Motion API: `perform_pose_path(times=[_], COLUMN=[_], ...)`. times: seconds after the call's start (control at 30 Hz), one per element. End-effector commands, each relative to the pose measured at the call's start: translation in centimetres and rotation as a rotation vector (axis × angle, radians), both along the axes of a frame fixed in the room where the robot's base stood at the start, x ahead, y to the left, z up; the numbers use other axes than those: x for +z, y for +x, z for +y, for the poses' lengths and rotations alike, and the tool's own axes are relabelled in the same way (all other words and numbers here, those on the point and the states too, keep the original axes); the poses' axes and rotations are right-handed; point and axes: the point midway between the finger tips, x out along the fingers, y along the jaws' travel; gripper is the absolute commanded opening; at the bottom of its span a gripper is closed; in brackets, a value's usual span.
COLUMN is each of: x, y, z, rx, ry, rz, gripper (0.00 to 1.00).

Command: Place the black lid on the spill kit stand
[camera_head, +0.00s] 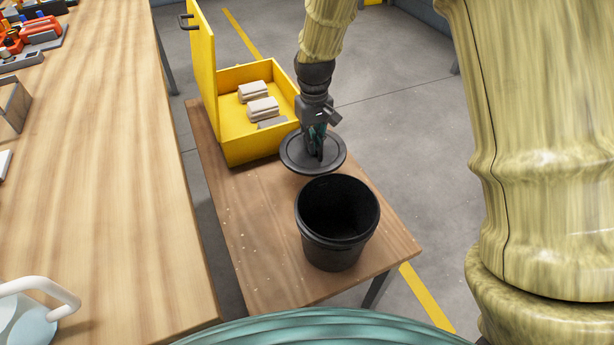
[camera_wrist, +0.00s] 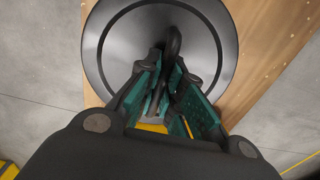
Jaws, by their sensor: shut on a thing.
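The black lid (camera_head: 296,157) is a round dark disc in the head view, between the yellow box and the black bucket. It also fills the upper middle of the wrist view (camera_wrist: 118,50), with a raised loop handle. My gripper (camera_head: 317,150) is above the lid, and its teal-lined fingers (camera_wrist: 170,95) are shut on the lid's handle. The spill kit stand (camera_head: 260,265) is a small wooden table carrying the box and bucket. Whether the lid touches the stand or hangs just above it, I cannot tell.
An open black bucket (camera_head: 338,252) stands just in front of the lid. A yellow box (camera_head: 252,148) with its lid up holds pale packs. A long wooden workbench (camera_head: 110,190) runs along the left. Bare stand top shows left of the bucket.

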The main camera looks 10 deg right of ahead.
Motion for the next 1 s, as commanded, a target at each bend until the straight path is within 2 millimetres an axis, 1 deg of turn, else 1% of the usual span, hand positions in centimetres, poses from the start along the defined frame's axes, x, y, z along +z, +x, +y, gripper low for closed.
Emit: perform_pose_path(times=[0.2, 0.3, 0.53, 0.7, 0.8, 1.0], x=[-3.5, -4.9, -6.5, -8.7, -9.4, -9.3], y=[-0.1, -0.1, -0.1, -0.1, 0.0, 0.0], z=[0.0, 0.0, 0.0, 0.0, 0.0, 0.0], rx=[0.0, -0.001, -0.001, -0.001, -0.001, 0.0], ry=[-0.001, -0.001, 0.0, 0.0, 0.0, 0.0], rz=[0.003, 0.003, 0.001, 0.002, 0.0, 0.0], gripper=[0.0, 0.0, 0.0, 0.0, 0.0, 0.0])
